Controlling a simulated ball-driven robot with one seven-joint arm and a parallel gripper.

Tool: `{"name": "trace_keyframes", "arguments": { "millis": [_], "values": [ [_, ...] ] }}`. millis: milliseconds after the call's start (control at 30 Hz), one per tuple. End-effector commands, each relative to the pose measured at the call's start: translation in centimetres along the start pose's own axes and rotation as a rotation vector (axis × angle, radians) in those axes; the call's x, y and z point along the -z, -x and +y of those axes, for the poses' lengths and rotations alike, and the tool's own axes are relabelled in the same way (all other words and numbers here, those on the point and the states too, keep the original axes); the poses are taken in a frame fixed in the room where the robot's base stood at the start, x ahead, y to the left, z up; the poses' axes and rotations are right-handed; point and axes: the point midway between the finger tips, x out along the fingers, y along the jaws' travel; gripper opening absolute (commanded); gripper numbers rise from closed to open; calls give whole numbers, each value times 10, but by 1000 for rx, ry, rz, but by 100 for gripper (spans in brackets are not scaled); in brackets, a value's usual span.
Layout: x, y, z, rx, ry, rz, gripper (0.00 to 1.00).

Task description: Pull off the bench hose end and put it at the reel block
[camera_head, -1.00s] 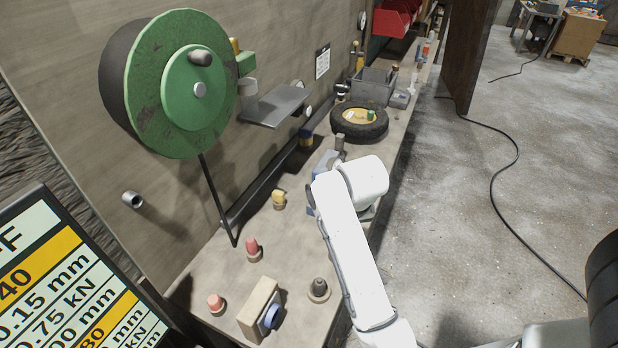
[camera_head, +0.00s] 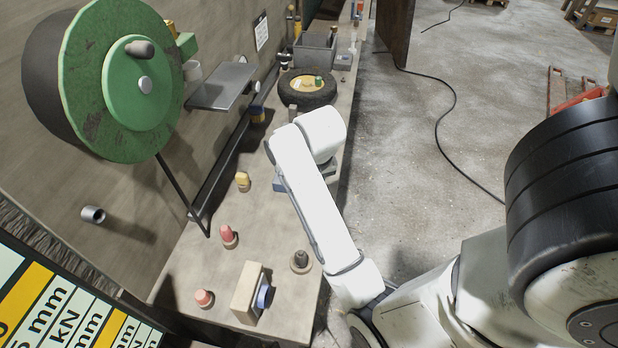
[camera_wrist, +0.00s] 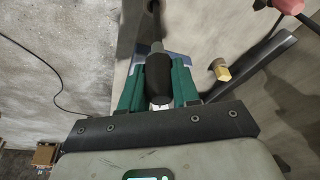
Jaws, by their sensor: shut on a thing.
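In the wrist view my gripper (camera_wrist: 158,62) has its two green fingers on either side of a dark, rounded hose end (camera_wrist: 158,80) with a pale metal tip, and is shut on it. Blue surface shows behind the fingers. In the head view my white arm hides the fingers and the hose end. A green block (camera_head: 187,46) with a yellow part on top sits on the wall beside the big green reel (camera_head: 112,110); I take it for the reel block. A dark rod or hose (camera_head: 182,192) hangs from the reel to the bench.
The bench (camera_head: 205,262) carries red plugs (camera_head: 228,236), a yellow plug (camera_head: 243,181), a dark plug (camera_head: 300,261) and a beige block (camera_head: 248,290) with a blue knob. A wall shelf (camera_head: 222,88) juts out near the reel. A tyre (camera_head: 307,88) lies farther back. A cable (camera_head: 452,110) crosses the floor.

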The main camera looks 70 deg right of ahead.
Motion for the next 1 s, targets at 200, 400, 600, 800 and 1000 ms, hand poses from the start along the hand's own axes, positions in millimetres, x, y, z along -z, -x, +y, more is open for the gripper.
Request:
{"name": "trace_keyframes", "arguments": {
  "millis": [200, 400, 600, 800, 1000],
  "values": [
    [-7, -23, 0, 0, 0, -1, 0],
    [-11, -40, 0, 0, 0, 0, 0],
    [-16, -57, 0, -1, 1, -1, 0],
    [-21, -74, 0, 0, 1, 0, 0],
    [-26, -90, 0, 0, 0, -1, 0]
  ]
}}
